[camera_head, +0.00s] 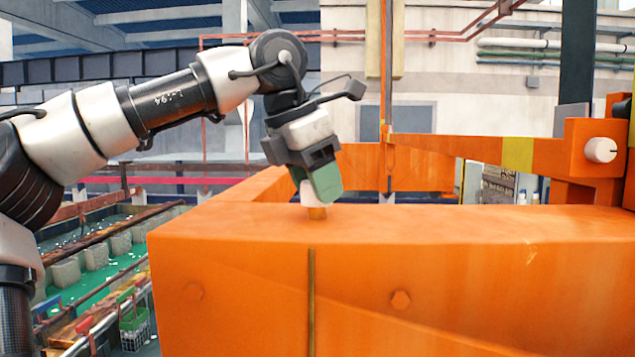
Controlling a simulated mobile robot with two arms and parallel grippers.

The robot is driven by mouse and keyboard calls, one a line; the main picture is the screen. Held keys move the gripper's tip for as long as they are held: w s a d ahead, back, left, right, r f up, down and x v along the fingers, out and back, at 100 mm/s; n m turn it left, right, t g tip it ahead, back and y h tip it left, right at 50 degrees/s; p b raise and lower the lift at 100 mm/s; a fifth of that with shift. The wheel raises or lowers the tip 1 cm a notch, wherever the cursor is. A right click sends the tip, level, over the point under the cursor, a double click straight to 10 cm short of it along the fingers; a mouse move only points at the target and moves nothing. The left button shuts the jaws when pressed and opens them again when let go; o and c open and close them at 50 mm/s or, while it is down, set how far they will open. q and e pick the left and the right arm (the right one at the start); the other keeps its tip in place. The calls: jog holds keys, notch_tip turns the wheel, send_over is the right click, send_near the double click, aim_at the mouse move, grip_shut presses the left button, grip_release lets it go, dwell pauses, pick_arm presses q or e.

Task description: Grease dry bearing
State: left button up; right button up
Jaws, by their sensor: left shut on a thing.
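My left gripper (317,188) comes down from the upper left, tilted, over the top of a large orange beam (440,222). It is shut on a small white piece (308,193), mostly hidden by the green end of the gripper. No bearing can be made out. My right gripper is not in view.
An orange bracket with a white knob (600,150) stands at the right. A thin brass-coloured line (311,300) runs down the beam's front, between two bolt heads. Tanks with green liquid (85,285) and a small basket (134,328) lie lower left. The beam's top right of the gripper is clear.

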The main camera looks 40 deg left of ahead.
pick_arm(q)
jog(key=m+h, duration=0.1)
jog(key=m, duration=0.3)
jog(key=shift+m+g+h, duration=0.3)
jog(key=shift+h, duration=0.1)
jog(key=shift+r+m+g+h, duration=0.1)
jog(key=shift+m+g+h, duration=0.35)
jog(key=shift+m, duration=1.15)
jog(key=shift+m, duration=0.3)
jog(key=o, duration=0.9)
jog(key=shift+a, duration=0.1)
jog(key=v, duration=1)
jog(key=shift+a+r, duration=0.15)
jog(key=shift+r, duration=0.2)
